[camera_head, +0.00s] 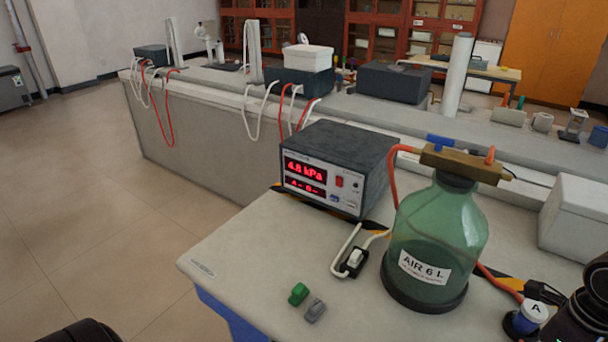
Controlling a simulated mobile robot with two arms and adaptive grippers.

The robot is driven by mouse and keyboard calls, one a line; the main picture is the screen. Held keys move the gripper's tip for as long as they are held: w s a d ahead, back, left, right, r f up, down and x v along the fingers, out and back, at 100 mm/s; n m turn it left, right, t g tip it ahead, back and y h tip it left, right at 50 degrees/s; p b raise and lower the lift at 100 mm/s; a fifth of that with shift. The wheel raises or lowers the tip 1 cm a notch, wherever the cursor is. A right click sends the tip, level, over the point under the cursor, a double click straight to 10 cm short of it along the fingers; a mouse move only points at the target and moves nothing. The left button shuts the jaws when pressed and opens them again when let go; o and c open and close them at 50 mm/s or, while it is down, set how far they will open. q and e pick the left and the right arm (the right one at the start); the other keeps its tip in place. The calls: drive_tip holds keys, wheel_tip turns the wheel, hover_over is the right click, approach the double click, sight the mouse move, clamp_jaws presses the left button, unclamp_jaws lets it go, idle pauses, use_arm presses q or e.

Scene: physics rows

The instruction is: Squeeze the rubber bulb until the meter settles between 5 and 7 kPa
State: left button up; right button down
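The meter (335,170) is a dark box with a pale front on the near bench. Its red display (305,172) appears to read 4.8 kPa, with a smaller, unclear line below. A green glass bottle (437,235) labelled AIR 6 L stands right of it, with an orange hose (500,283) running from behind it to the lower right. My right gripper (562,312) is partly in view at the right edge, beside a white-topped part marked A (533,312). Its fingertips are not clear. I cannot make out the rubber bulb. My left gripper is not in view; only a dark part of mine shows bottom left.
A small switch with a white cable (353,262) lies between meter and bottle. A green block (298,294) and a grey block (315,310) lie near the front. A pale box (580,215) stands at right. The bench's left front is clear.

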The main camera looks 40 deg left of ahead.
drive_tip(key=shift+f+b, duration=0.7)
drive_tip(key=shift+f, duration=0.3)
drive_tip(key=shift+r+p, duration=0.9)
drive_tip(key=shift+r, duration=1)
drive_tip(key=shift+f, duration=0.1)
drive_tip(key=shift+f+b, duration=1.55)
drive_tip(key=shift+f, duration=0.2)
drive_tip(key=shift+r, duration=0.2)
drive_tip(key=shift+r+p, duration=0.8)
drive_tip(key=shift+r, duration=0.8)
drive_tip(key=shift+r, duration=0.15)
